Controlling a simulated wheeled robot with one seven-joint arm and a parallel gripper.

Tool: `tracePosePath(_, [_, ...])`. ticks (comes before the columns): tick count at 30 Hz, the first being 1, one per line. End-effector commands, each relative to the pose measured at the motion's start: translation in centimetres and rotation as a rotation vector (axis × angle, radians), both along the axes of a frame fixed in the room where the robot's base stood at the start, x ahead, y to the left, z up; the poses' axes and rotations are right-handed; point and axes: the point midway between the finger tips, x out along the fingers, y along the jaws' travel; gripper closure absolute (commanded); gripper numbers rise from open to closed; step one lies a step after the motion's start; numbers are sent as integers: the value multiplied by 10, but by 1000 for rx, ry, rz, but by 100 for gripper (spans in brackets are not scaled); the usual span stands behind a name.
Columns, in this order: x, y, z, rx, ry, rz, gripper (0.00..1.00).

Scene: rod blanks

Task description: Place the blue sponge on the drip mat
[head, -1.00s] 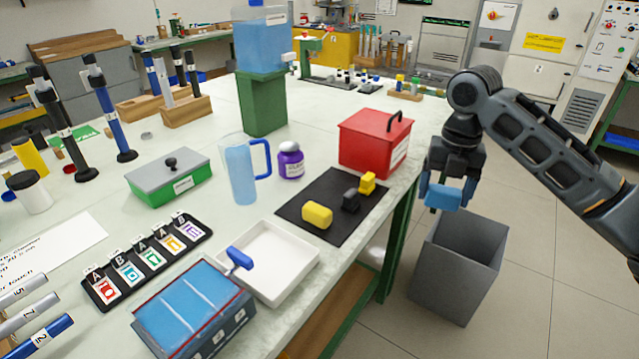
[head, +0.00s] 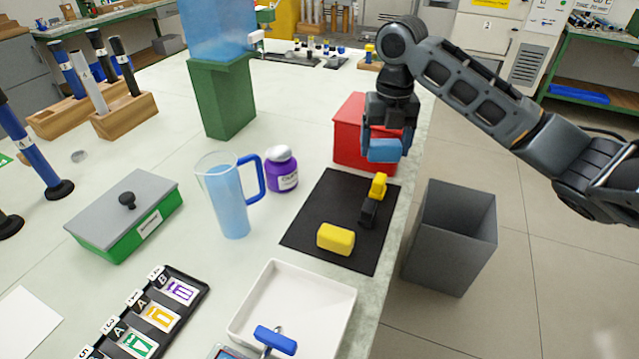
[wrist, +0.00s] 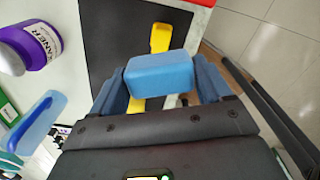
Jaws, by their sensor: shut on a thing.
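My gripper (head: 384,150) is shut on the blue sponge (head: 384,151), which also shows between the fingers in the wrist view (wrist: 160,74). It holds the sponge in the air, in front of the red box in the head view. The black drip mat (head: 310,225) lies flat on the table below. On the mat are a yellow sponge (head: 335,239) near the front and a small black and yellow thing (head: 369,210) at its right side. The sponge hides part of the mat in the wrist view.
A red box (head: 347,135) stands behind the mat. A purple bottle (head: 281,170) and a blue pitcher (head: 230,200) stand to its left. A white tray (head: 338,300) lies in front. A grey bin (head: 450,245) stands on the floor, right of the table edge.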

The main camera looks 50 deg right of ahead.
Motion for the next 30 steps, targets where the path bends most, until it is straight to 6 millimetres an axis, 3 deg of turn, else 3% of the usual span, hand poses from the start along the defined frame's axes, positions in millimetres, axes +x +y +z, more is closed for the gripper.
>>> tracePosePath(15, [69,70,-57,2,2,3,50])
tracePosePath(23, [77,78,-70,1,1,0,50])
tracePosePath(30, [77,78,-100,1,1,-1,50])
